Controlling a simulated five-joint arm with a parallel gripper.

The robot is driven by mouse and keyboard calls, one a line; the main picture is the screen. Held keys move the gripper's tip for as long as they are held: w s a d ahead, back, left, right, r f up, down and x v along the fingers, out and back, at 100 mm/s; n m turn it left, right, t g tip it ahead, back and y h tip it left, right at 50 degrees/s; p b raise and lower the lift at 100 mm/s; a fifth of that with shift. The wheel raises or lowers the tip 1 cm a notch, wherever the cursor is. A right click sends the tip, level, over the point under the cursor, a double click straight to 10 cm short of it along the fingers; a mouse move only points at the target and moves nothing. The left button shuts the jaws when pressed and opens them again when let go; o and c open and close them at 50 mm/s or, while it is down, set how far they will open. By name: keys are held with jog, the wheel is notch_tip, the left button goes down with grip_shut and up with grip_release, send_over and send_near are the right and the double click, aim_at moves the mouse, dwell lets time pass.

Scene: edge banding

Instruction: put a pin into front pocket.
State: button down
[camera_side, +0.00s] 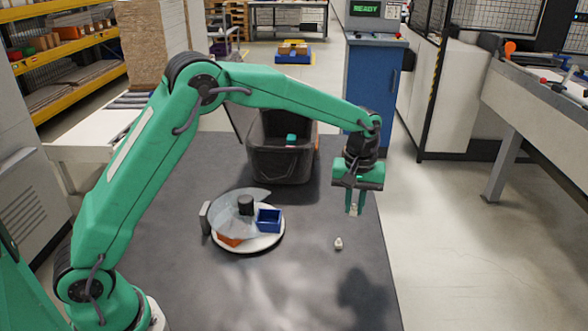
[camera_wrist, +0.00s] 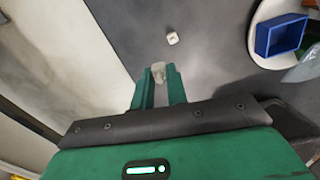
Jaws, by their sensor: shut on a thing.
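My gripper (camera_side: 355,208) is raised above the right part of the dark table. It is shut on a small pale pin (camera_wrist: 158,70), which shows between its fingertips in the wrist view. A second pale pin (camera_side: 338,243) stands on the table below and a little left of the gripper; it also shows in the wrist view (camera_wrist: 172,38). A round white turntable (camera_side: 262,246) stands further left. Its open blue pocket (camera_side: 268,226) is on the right side and looks empty. An orange pocket (camera_side: 229,240) sits at the front left, beneath a clear cover (camera_side: 228,213).
A dark knob (camera_side: 246,205) rises from the middle of the turntable, and a grey upright plate (camera_side: 205,218) stands at its left edge. A black bin (camera_side: 281,164) with a teal item inside stands behind. The table (camera_side: 310,285) is clear in front.

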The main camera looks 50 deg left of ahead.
jog(key=s+a+r, duration=0.2)
jog(key=s+a, duration=0.3)
jog(key=a, duration=0.3)
jog(key=s+a+r, duration=0.3)
jog(key=s+a, duration=0.3)
jog(key=a, duration=0.2)
jog(key=shift+a+r, duration=0.15)
jog(key=shift+a, duration=0.2)
jog(key=shift+f, duration=3)
jog(key=c, duration=1.3)
grip_release()
